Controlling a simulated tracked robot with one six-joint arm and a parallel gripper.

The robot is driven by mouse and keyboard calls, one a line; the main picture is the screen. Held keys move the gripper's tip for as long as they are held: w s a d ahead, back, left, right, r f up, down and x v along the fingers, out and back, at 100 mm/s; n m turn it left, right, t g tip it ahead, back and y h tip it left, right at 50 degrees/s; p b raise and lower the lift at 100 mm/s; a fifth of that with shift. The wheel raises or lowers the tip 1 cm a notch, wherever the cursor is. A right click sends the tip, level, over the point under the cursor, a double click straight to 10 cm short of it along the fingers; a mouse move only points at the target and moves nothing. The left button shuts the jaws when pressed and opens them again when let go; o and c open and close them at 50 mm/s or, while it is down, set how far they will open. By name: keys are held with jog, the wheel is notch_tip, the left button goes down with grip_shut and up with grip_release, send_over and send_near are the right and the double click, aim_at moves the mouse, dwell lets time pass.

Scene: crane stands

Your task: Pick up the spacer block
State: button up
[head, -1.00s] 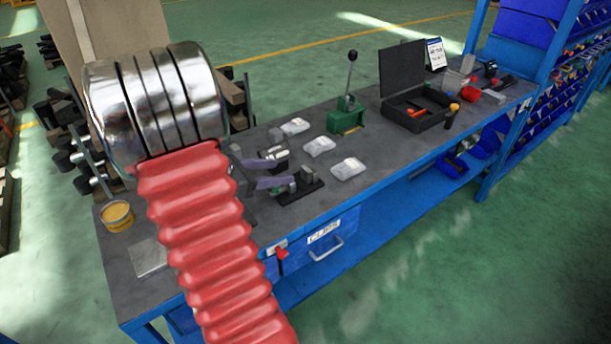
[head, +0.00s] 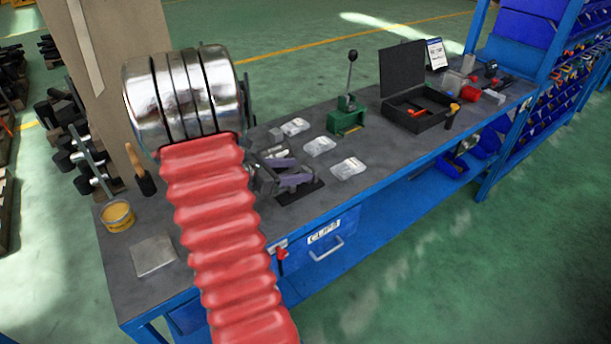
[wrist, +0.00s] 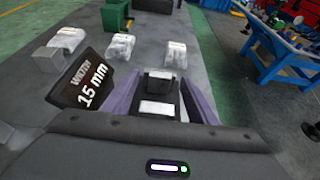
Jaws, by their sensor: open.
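My gripper (head: 288,171) is open in the head view, its purple-lined fingers low over a black plate (head: 311,189) on the workbench. A second pale face (wrist: 157,107) lies nearer, between the fingers. A black label (wrist: 82,84) reading "15 mm" stands left of the left finger. In the head view, my fingers and wrist partly hide the block.
Clear bags (head: 348,168) lie right of and behind the plate. Another grey block (wrist: 48,60) sits behind the label. A green lever press (head: 346,121) and an open black case (head: 420,105) stand farther back. A yellow tin (head: 117,216) and grey plate (head: 153,256) are front left.

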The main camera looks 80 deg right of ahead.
jog(key=shift+x, duration=0.8)
jog(key=shift+c, duration=0.4)
jog(key=c, duration=1.2)
jog(key=shift+r, duration=0.1)
notch_tip(320, 180, up, 28)
jog(key=shift+f, duration=0.1)
